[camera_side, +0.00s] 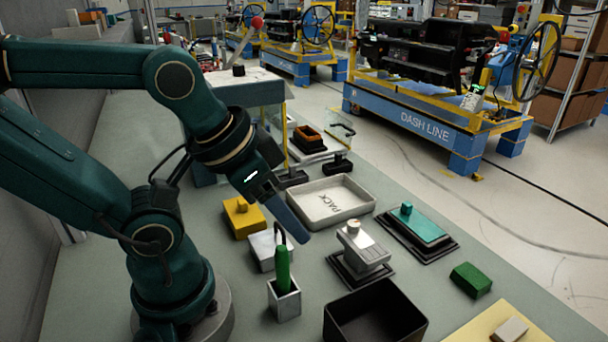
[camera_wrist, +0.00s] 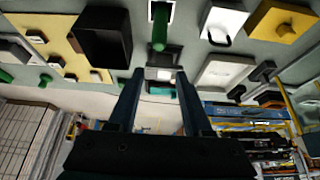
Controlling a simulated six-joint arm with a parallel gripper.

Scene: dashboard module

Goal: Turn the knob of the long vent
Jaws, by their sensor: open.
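A long teal piece (camera_side: 428,228) with a small round teal knob (camera_side: 406,209) at one end lies on a dark stepped base. It looks most like the long vent, but I cannot be sure. In the wrist view the teal piece (camera_wrist: 161,91) shows between my fingers, farther off. A whitish piece (camera_side: 364,252) with a pale round knob (camera_side: 353,227) stands on another dark base, nearer to my gripper. My gripper (camera_side: 302,238) is open and empty, tilted down and left of both pieces. In the wrist view my gripper (camera_wrist: 157,72) frames the whitish piece between its apart fingers.
A green-handled tool stands in a grey holder (camera_side: 285,303) close to my gripper. A black bin (camera_side: 335,322), a white tray (camera_side: 366,211), a yellow block (camera_side: 243,221) and a green block (camera_side: 471,280) stand around. Bare table lies between the teal piece and the green block.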

